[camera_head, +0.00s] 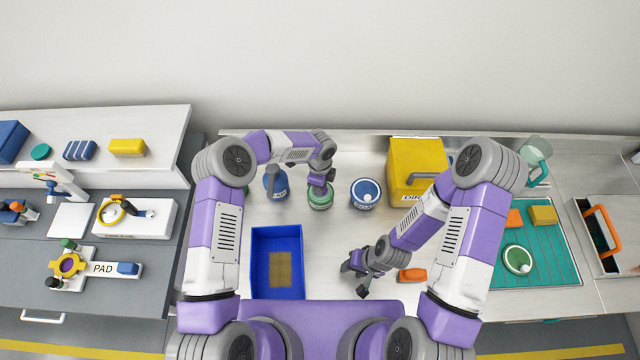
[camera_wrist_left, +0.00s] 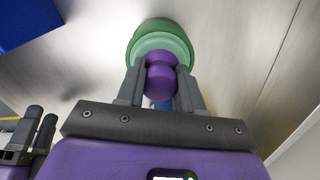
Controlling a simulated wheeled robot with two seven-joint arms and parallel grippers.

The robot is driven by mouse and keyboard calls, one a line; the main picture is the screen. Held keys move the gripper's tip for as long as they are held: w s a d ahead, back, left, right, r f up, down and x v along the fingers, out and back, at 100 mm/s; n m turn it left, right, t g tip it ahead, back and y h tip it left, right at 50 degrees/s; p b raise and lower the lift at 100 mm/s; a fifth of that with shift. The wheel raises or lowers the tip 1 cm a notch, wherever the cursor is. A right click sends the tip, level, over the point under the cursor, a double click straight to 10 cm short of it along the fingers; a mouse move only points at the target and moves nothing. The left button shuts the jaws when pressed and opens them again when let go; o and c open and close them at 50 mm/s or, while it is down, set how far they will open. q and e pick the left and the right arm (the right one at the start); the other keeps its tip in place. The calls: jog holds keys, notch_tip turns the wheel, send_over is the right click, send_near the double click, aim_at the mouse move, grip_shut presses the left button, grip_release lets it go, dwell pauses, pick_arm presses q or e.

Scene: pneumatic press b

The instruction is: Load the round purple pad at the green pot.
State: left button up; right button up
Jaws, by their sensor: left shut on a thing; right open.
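The green pot (camera_head: 320,201) stands on the steel bench, right of a blue bottle-like pot. My left gripper (camera_head: 322,184) is right over it. In the left wrist view my left gripper (camera_wrist_left: 160,95) is shut on the round purple pad (camera_wrist_left: 162,78), which has a knob-like grip. The green pot (camera_wrist_left: 160,42) shows just beyond the pad, with its green rim around or behind it. I cannot tell whether the pad touches the pot. My right gripper (camera_head: 358,278) is open and empty, low over the front of the bench.
A blue tray (camera_head: 262,235) lies left of my right gripper. A blue pot (camera_head: 275,185) and a white-and-blue pot (camera_head: 364,196) flank the green pot. A yellow box (camera_head: 416,160) stands right. An orange thing (camera_head: 412,274) lies near my right arm. The left table holds a PAD fixture (camera_head: 95,267).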

pick_arm(q)
jog(key=shift+r+p, duration=1.5)
jog(key=shift+r, duration=2)
pick_arm(e)
jog(key=shift+r, duration=1.55)
pick_arm(q)
jog(key=shift+f, duration=0.1)
